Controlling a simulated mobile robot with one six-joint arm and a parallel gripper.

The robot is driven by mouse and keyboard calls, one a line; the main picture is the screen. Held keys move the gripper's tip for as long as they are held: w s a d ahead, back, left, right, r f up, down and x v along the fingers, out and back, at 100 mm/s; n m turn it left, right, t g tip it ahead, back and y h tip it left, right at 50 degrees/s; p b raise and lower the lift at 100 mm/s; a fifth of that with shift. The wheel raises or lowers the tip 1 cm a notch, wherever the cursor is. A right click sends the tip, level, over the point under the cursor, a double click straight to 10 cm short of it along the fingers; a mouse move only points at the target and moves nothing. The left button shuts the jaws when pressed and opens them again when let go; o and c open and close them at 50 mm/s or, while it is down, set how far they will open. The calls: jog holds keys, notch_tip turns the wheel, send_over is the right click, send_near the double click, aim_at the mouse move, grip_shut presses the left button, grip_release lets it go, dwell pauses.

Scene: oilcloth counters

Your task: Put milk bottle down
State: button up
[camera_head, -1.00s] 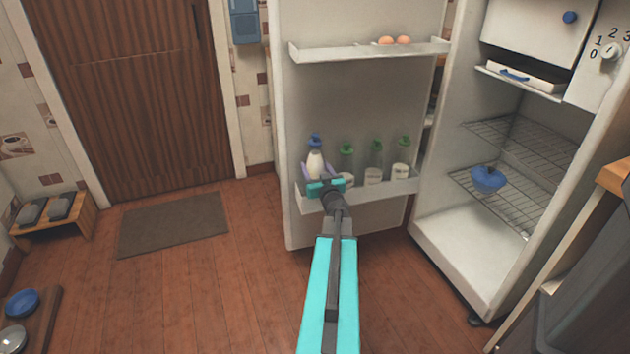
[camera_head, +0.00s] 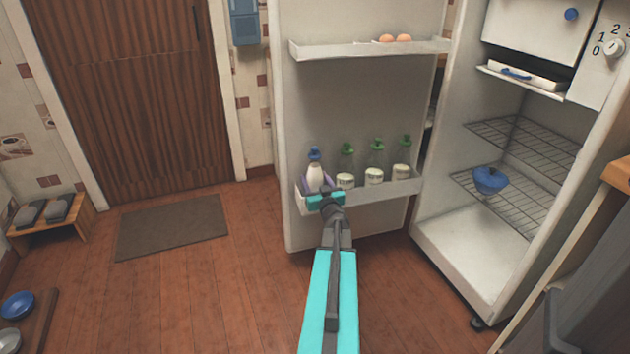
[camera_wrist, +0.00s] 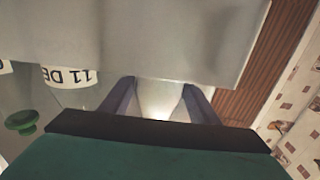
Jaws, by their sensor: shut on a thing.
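The milk bottle (camera_head: 314,174) is white with a blue cap and stands at the left end of the lower fridge door shelf (camera_head: 375,193). My gripper (camera_head: 316,184) is shut on it, with one purple finger on each side. In the wrist view the two fingers (camera_wrist: 155,105) reach forward around a pale, blurred patch. Most of the bottle is hidden there. I cannot tell whether the bottle's base touches the shelf floor.
Several green-capped bottles (camera_head: 375,165) stand to the right of the milk bottle on the same shelf. Eggs (camera_head: 396,38) lie on the upper door shelf. A blue pot (camera_head: 490,180) sits on a wire rack inside the open fridge (camera_head: 460,255). The wooden floor in front is clear.

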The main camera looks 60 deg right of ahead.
jog(key=o, duration=1.8)
jog(key=shift+r, duration=0.15)
jog(key=shift+v, duration=0.95)
jog(key=p+v, duration=0.2)
jog(key=v, duration=0.8)
